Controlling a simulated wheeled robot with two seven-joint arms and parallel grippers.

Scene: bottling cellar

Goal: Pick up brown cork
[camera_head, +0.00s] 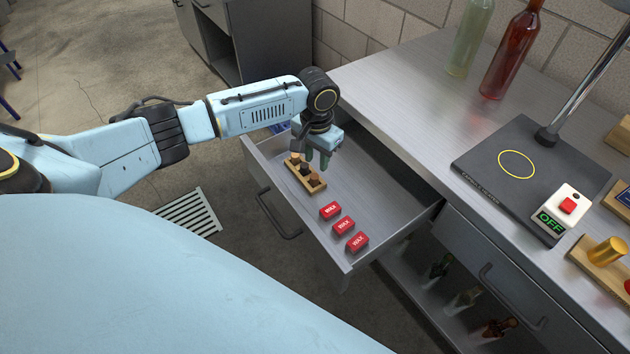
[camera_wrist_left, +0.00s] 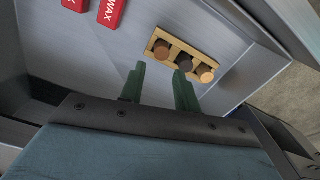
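A wooden rack (camera_head: 299,174) with three corks stands in the open drawer (camera_head: 350,193). The brown cork (camera_head: 314,179) is at the rack's end nearest the red wax blocks; it also shows in the left wrist view (camera_wrist_left: 161,49). A dark, nearly black cork (camera_head: 304,168) is in the middle, and a light tan cork (camera_head: 295,159) is at the far end. My left gripper (camera_head: 317,163) points down over the drawer, beside the rack. Its green fingers are apart and empty in the left wrist view (camera_wrist_left: 160,74). My right gripper is not seen.
Several red wax blocks (camera_head: 343,225) lie in the drawer's near part. The counter (camera_head: 415,110) is on the right, with a green bottle (camera_head: 470,38), a red bottle (camera_head: 510,55), a dark stand plate (camera_head: 510,165) and an OFF switch box (camera_head: 562,210). The drawer's middle is clear.

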